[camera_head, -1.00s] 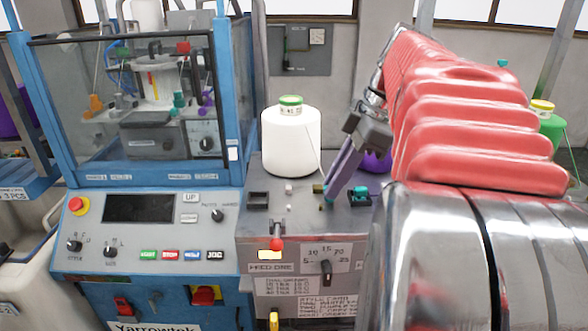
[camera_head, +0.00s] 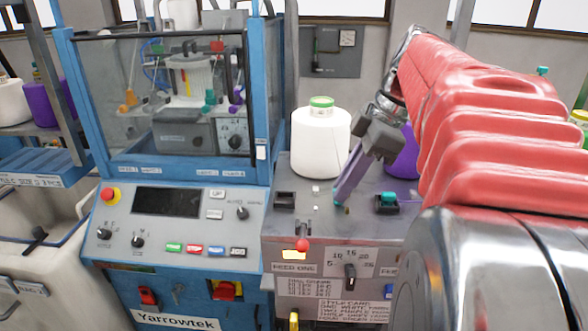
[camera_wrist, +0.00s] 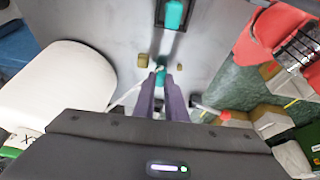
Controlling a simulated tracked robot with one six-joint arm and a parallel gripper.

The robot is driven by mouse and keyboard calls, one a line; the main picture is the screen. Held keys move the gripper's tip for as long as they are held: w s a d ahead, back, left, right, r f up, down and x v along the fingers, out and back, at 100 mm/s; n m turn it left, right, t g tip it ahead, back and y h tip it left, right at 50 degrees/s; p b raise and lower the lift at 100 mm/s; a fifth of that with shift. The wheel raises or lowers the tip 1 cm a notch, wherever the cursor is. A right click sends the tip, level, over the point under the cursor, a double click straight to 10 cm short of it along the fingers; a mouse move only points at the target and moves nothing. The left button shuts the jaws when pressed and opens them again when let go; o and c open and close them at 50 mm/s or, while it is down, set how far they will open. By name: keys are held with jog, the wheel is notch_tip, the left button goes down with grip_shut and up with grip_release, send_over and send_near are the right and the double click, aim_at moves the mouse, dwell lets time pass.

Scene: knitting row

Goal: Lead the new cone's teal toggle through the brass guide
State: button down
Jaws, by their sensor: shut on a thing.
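The new cone (camera_head: 319,145) is white with a green top and stands upright on the grey bench. My gripper (camera_head: 338,202) points down at the bench to its right, its purple fingers shut on the small teal toggle. The toggle (camera_wrist: 161,76) shows at the fingertips in the wrist view. A pale yarn (camera_wrist: 126,97) runs from the cone's side towards the fingers. Two small brass pieces, seemingly the brass guide (camera_wrist: 143,60), stand just beyond the toggle, one to each side. The toggle lines up with their gap; its height against them is unclear.
A teal piece sits in a black holder (camera_head: 387,203) right of my gripper. An empty black holder (camera_head: 284,201) is at the left. A purple cone (camera_head: 403,155) stands behind my gripper. A red-tipped lever (camera_head: 302,245) stands at the bench front.

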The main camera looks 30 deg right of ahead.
jog(key=shift+w+a, duration=0.35)
jog(key=shift+a, duration=0.15)
